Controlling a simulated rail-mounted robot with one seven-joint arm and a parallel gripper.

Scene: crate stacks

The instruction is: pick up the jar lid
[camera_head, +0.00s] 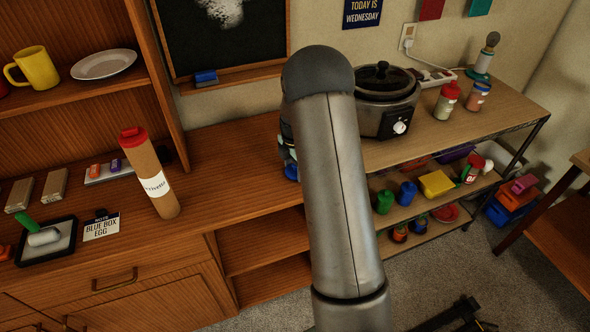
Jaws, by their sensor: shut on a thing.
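My arm rises through the middle of the view and hides what is behind it. My gripper is not visible. A dark and blue shape shows at the left edge of the arm, but I cannot tell what it is. I cannot make out the jar lid for certain. A red round flat thing (445,213) lies on the lower shelf at the right. A jar with a red top (447,102) and another small jar (476,97) stand on the shelf's top.
A slow cooker (386,100) stands just right of my arm. A tall brown bottle with a red cap (149,172) stands on the wooden counter (235,190) at the left. A black tray (46,242) lies further left. Several small containers fill the lower shelf.

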